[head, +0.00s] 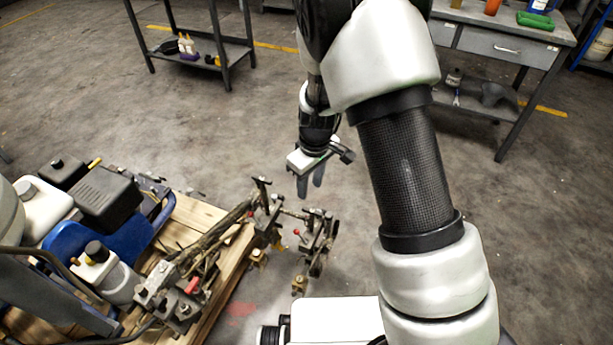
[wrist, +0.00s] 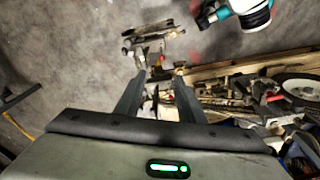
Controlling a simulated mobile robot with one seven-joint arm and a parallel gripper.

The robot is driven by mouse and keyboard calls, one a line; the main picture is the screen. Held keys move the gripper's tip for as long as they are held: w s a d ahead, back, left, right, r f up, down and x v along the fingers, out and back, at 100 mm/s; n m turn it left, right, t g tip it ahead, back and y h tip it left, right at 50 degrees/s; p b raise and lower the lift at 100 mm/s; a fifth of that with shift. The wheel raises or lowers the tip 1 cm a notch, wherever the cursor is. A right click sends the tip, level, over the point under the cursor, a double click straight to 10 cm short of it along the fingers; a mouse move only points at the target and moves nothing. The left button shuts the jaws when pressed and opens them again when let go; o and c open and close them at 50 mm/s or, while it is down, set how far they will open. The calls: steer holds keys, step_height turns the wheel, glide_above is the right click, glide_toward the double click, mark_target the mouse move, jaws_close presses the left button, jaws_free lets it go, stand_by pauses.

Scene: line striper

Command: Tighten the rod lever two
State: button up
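The line striper's metal rod assembly (head: 315,240) reaches out past the right side of the pallet. It carries small levers, one with a red knob (head: 296,231). I cannot tell which lever is rod lever two. My gripper (head: 311,184) points down, just above and beyond this assembly in the head view. In the wrist view my gripper (wrist: 161,75) has its two dark fingers apart, with nothing visibly held. The end of the rod assembly (wrist: 150,38) shows beyond the fingertips. Dark thin parts show between the fingers, but whether they touch is unclear.
A workbench (head: 500,45) stands at the back right and a low shelf (head: 200,60) at the back left. The concrete floor between is clear.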

steer(key=shift+r, duration=0.9)
steer(key=s+d+r+m+t+y, duration=0.1)
steer(key=s+d+r+m, duration=0.15)
steer(key=r, duration=0.65)
steer(key=s+d+r+m+t, duration=0.1)
steer(key=s+d+r, duration=0.15)
steer(key=r, duration=0.75)
steer(key=s+d+r+m+t+h, duration=0.1)
steer(key=s+d+r+m, duration=0.3)
steer(key=s, duration=0.4)
steer(key=s+d+r+m+t, duration=0.1)
steer(key=s+d+r+t, duration=0.15)
steer(key=s+r, duration=0.45)
step_height(320, 180, up, 14)
steer(key=s+p, duration=0.1)
steer(key=p, duration=1.4)
steer(key=shift+s+d+r+g+h, duration=0.2)
steer(key=shift+s+d+g+h, duration=0.15)
steer(key=shift+d+g, duration=0.1)
